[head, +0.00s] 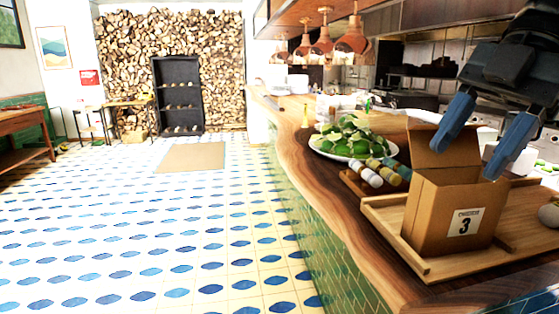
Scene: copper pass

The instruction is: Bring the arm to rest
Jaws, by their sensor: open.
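My gripper (484,143) is at the upper right of the head view. Its two blue fingers point down and are spread apart, with nothing held between them. It is above and in front of a brown cardboard box (430,212) with an open top flap and a white label reading 3. The left finger overlaps the flap in the picture; I cannot tell whether they touch. The box stands upright on a wooden tray (385,232) on the counter.
The wooden counter (345,243) has a wavy edge. Behind the box are several rolled items (372,176) and a plate of greens (320,145). Copper lamps (350,42) hang above. A grey round object (549,214) is at the right edge. The tiled floor (150,230) at left is clear.

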